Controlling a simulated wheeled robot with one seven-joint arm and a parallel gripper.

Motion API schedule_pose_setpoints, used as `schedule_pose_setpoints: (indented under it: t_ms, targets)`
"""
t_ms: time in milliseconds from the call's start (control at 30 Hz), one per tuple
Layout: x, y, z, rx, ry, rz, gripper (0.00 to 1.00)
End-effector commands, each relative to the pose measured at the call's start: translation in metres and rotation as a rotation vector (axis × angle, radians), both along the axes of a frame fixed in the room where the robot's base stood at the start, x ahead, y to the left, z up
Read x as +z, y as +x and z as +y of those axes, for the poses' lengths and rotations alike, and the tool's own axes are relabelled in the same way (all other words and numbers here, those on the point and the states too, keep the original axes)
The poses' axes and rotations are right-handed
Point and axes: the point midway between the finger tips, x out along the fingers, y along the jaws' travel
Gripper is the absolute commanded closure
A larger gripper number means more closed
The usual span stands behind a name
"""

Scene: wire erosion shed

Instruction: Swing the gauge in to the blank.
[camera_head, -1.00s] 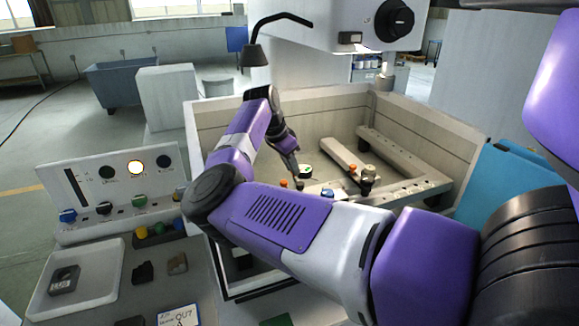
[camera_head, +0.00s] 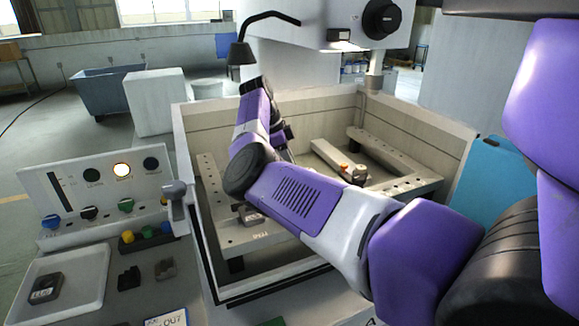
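My arm reaches over the front wall of the open machine tank (camera_head: 420,133). My gripper (camera_head: 288,150) is small and mostly hidden behind my arm inside the tank; its fingers cannot be made out. A dark block (camera_head: 251,214), perhaps the blank, sits on the left rail (camera_head: 232,238), partly covered by my arm. A short bar (camera_head: 326,153) with orange-topped fittings (camera_head: 357,171) lies near the right rail (camera_head: 395,160). I cannot tell which part is the gauge, nor whether my gripper touches anything.
The control panel (camera_head: 100,190) and a white tray (camera_head: 72,270) holding a dark block (camera_head: 45,288) are at left. A lamp (camera_head: 241,53) and the machine head (camera_head: 335,35) hang above.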

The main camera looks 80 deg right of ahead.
Motion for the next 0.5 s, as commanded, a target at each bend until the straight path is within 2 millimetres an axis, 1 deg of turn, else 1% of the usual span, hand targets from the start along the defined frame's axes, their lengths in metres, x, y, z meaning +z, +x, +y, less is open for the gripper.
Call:
schedule_pose_setpoints:
  t_ms: [467,500]
  targets:
    - [0.0007,-0.0015,-0.0002,-0.014,0.000,0.001,1.00]
    - [0.0008,-0.0016,-0.0003,-0.014,0.000,0.001,0.73]
